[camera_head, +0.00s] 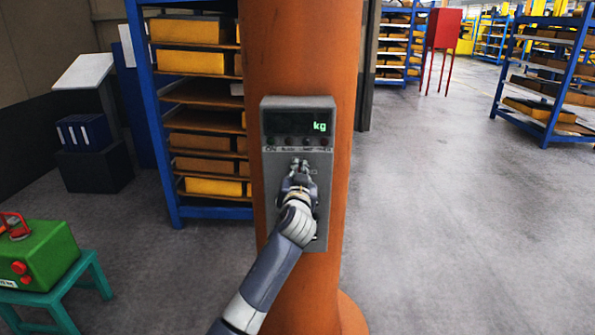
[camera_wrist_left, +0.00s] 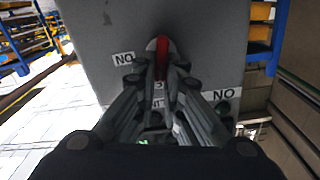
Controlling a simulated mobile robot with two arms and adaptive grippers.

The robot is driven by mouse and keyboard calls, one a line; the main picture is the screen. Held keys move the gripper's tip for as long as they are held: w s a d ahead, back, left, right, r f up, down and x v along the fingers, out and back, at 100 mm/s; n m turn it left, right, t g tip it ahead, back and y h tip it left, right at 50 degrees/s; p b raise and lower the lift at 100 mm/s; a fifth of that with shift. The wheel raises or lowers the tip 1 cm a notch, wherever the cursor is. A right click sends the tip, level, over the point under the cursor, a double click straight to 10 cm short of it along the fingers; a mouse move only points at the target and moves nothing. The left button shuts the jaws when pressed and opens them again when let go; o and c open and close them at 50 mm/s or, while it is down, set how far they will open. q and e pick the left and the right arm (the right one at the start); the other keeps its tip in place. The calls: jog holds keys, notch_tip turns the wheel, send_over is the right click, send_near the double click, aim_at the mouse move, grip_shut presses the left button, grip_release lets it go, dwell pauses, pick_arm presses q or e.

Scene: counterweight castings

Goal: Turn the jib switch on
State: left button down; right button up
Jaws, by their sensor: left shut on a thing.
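A grey control box (camera_head: 324,190) is fixed to the front of a thick orange column, with a display reading "kg" in green at its top. My left gripper (camera_head: 300,168) is at the middle of the box, in front of its face. In the left wrist view, a red switch lever (camera_wrist_left: 162,50) stands between the fingertips of my left gripper (camera_wrist_left: 161,72), which is shut on it. The lever is hidden by the gripper in the head view.
The orange column (camera_head: 300,40) stands in front of me. A blue shelf rack (camera_head: 148,110) with yellow and brown blocks is behind it to the left. A green case (camera_head: 50,253) sits on a teal stool at lower left. The floor (camera_head: 450,230) to the right is clear.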

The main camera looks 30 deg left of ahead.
pick_arm(q)
jog(key=shift+w+d+f+m+p, duration=0.3)
jog(key=shift+m+p, duration=0.45)
jog(key=shift+m, duration=1.8)
jog(key=shift+s+d+f+m+p, duration=0.15)
jog(key=shift+f+m+p, duration=0.45)
jog(key=shift+m, duration=1.9)
jog(key=shift+w+d+f+m+p, duration=0.2)
jog(key=shift+m+p, duration=0.75)
jog(key=shift+m, duration=1.6)
jog(key=c, duration=1.7)
grip_release()
jog(key=shift+r, duration=0.1)
jog(key=v, duration=1.2)
